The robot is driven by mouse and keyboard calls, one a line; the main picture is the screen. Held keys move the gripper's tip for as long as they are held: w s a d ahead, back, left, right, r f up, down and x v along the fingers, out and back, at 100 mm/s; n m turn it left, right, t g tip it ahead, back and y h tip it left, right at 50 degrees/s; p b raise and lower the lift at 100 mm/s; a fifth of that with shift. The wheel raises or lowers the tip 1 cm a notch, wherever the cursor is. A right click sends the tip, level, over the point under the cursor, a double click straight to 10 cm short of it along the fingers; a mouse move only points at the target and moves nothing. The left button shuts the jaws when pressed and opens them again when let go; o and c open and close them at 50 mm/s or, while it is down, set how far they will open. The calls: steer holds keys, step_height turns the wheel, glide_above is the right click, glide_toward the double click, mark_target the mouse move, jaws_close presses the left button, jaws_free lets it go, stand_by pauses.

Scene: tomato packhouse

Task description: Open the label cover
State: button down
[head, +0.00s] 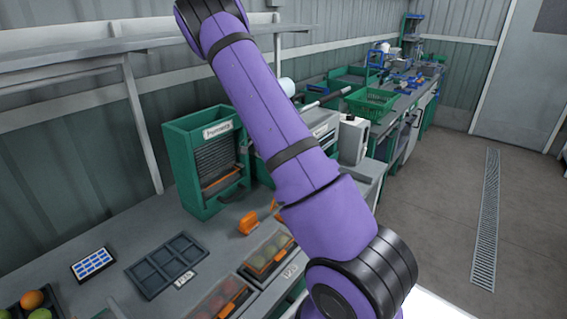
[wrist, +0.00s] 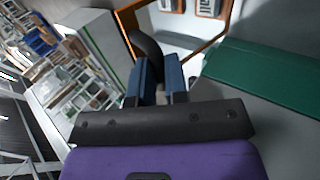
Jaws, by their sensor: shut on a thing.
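The label cover (wrist: 216,45) shows at the top of the wrist view as a clear panel with an orange frame, with small labels behind it. A dark curved handle (wrist: 147,43) stands at its left. My gripper (wrist: 162,66), with two blue fingers, is at this handle and shut on it, though the fingers hide the exact contact. The cover's far part is cut off by the picture edge, so how far it stands open cannot be told. In the head view my purple arm blocks the middle, and neither my gripper nor the cover can be made out.
A green shuttered cabinet (head: 181,128) stands on the bench left of my arm. An orange object (head: 249,222), a dark divided tray (head: 153,283) and clear-lidded bins (head: 246,270) lie nearby. A green crate (head: 371,104) is further back. The floor (head: 440,190) at right is clear.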

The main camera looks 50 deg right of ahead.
steer(key=shift+w+a+f, duration=0.15)
steer(key=shift+f, duration=0.1)
steer(key=c, duration=1.1)
jaws_free()
steer(key=shift+r, duration=0.15)
steer(key=v, duration=1)
steer(key=shift+w+r, duration=0.25)
